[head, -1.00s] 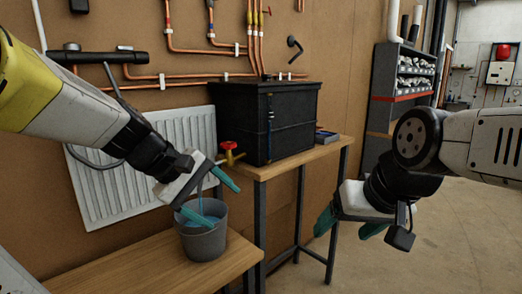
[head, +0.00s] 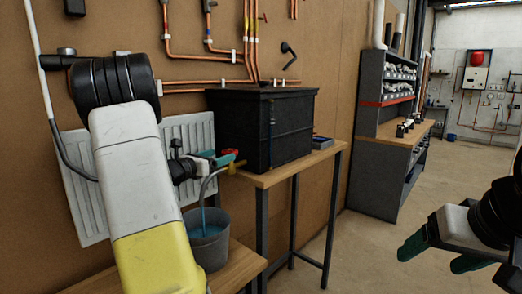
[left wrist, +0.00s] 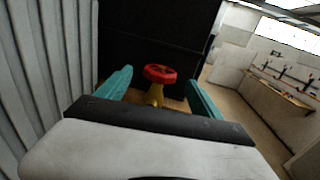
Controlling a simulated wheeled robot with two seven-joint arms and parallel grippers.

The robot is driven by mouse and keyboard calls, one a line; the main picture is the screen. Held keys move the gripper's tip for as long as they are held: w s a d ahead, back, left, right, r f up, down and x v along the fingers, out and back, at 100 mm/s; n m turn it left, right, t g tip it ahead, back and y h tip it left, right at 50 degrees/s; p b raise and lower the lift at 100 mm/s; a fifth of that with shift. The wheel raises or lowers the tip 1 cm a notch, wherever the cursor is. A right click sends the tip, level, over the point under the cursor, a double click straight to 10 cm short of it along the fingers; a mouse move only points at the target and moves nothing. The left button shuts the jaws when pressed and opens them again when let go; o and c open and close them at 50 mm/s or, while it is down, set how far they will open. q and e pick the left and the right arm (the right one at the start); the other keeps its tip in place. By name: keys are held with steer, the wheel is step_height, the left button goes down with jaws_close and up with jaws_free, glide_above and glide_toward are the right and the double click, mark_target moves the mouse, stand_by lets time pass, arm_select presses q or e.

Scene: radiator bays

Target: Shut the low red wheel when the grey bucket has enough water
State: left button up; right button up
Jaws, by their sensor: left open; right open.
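The red wheel (head: 230,153) sits on a brass tap (head: 237,166) at the black tank's lower left. My left gripper (head: 214,160) is open close beside it. In the left wrist view the red wheel (left wrist: 160,73) shows between the two teal fingers, with a gap on each side. A thin stream of water (head: 203,215) runs from the grey spout into the grey bucket (head: 212,255). Blue water shows inside, below the rim; my left arm hides part of the bucket. My right gripper (head: 440,256) is open and empty at the lower right, far from the tap.
The black tank (head: 285,135) stands on a wooden bench (head: 270,178). The bucket stands on a lower wooden bench (head: 245,265). A white radiator (head: 90,215) and copper pipes (head: 195,83) are on the wall behind. The floor (head: 350,260) at the right is clear.

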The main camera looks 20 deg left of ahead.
arm_select(q)
steer(key=x, duration=0.9)
steer(key=shift+d, duration=0.15)
steer(key=c, duration=1.4)
